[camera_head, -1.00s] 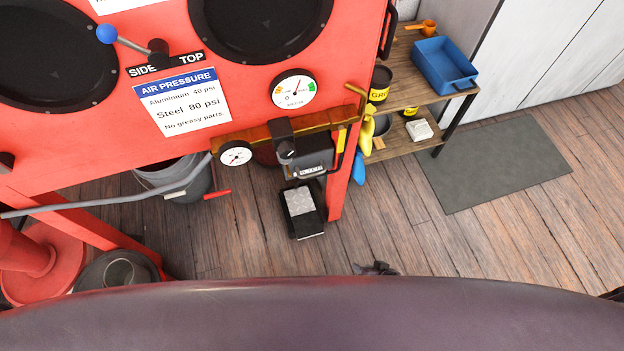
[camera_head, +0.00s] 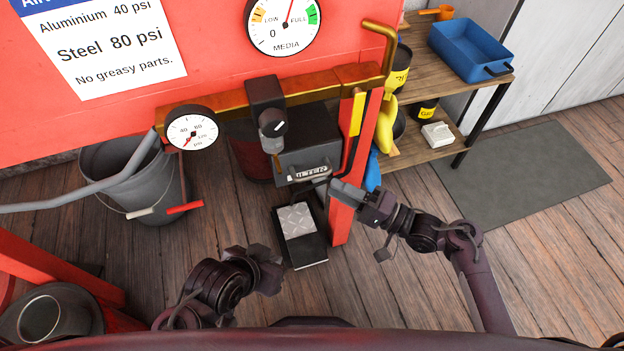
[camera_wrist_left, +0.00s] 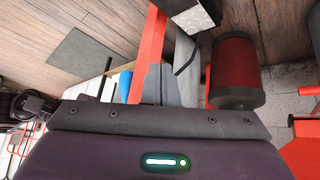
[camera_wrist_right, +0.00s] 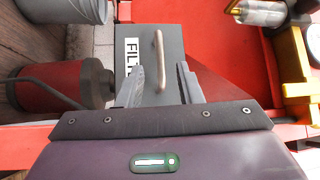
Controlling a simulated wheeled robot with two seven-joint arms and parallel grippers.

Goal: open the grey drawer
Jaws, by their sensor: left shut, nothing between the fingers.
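The grey drawer (camera_head: 312,158) sits under the red cabinet and carries a white label reading "FILTER" in part. In the right wrist view its dark front (camera_wrist_right: 180,45) faces me, with a pale bar handle (camera_wrist_right: 159,55). No gap shows around the front, so it looks closed. My right gripper (camera_head: 332,187) is at the drawer front in the head view. In the right wrist view its open fingers (camera_wrist_right: 162,85) straddle the line of the handle; contact cannot be told. My left gripper (camera_head: 276,274) is shut and empty, low and left of the drawer, with its fingers together (camera_wrist_left: 166,85).
A brass bar (camera_head: 300,94) with a gauge (camera_head: 191,131) runs above the drawer. A black pedal (camera_head: 300,236) stands on the floor below. A grey bucket (camera_head: 135,180) is at left. A wooden shelf (camera_head: 440,85) with a blue tray (camera_head: 468,50) stands at right.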

